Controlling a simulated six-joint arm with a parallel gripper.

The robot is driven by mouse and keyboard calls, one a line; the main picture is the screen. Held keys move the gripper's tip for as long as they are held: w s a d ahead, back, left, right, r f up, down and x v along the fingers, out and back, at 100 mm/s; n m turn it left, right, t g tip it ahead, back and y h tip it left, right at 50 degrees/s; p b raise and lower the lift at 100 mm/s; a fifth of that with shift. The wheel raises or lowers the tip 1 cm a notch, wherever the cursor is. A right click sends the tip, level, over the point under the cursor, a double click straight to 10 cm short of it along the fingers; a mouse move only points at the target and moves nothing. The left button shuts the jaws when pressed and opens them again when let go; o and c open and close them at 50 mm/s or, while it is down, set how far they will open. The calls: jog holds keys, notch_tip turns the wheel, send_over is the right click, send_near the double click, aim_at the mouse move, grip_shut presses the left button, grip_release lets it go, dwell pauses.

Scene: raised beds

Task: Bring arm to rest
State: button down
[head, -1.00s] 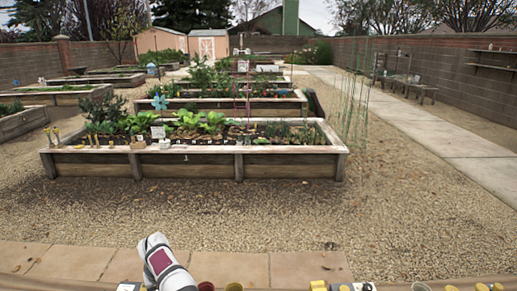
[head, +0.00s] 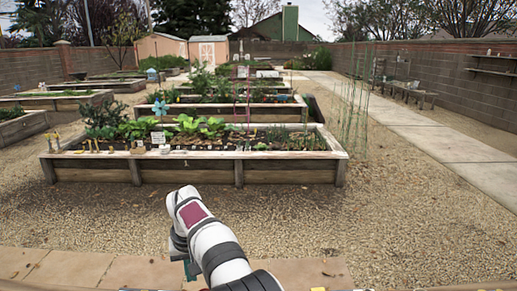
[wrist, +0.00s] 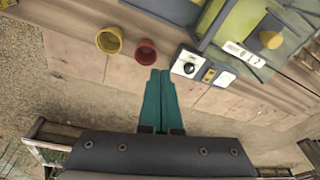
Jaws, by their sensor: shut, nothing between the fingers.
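My arm (head: 210,240) reaches up from the bottom of the head view, white with dark bands and a dark red panel. My gripper (wrist: 160,74) shows in the wrist view as two teal fingers. They are together at the tips with nothing between them. The fingertips appear just below a red pot and to the left of a white box with a black knob. In the head view only a bit of teal shows beside the arm, and the fingertips are hard to make out.
The red pot (wrist: 146,52), a yellow pot (wrist: 109,40) and the knobbed box (wrist: 187,64) stand on a wooden surface. Green and grey items crowd the right. A planted raised bed (head: 200,172) stands ahead, with open gravel (head: 330,220) before it.

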jog(key=s+d+r+m+g, duration=0.1)
jog(key=s+d+r+m, duration=0.25)
jog(key=s+d, duration=0.6)
jog(key=s+d+r+m, duration=0.2)
jog(key=s+d+r, duration=0.3)
jog(key=s+d, duration=0.45)
jog(key=s+d+f+m, duration=0.1)
jog(key=s+f+m, duration=0.1)
jog(key=s, duration=0.6)
jog(key=s+d+f+m+g, duration=0.1)
jog(key=s+d+f, duration=0.1)
jog(key=s, duration=0.7)
jog(key=shift+s+d+f+m+y, duration=0.15)
jog(key=shift+d+f+m+y, duration=0.2)
jog(key=shift+f, duration=0.35)
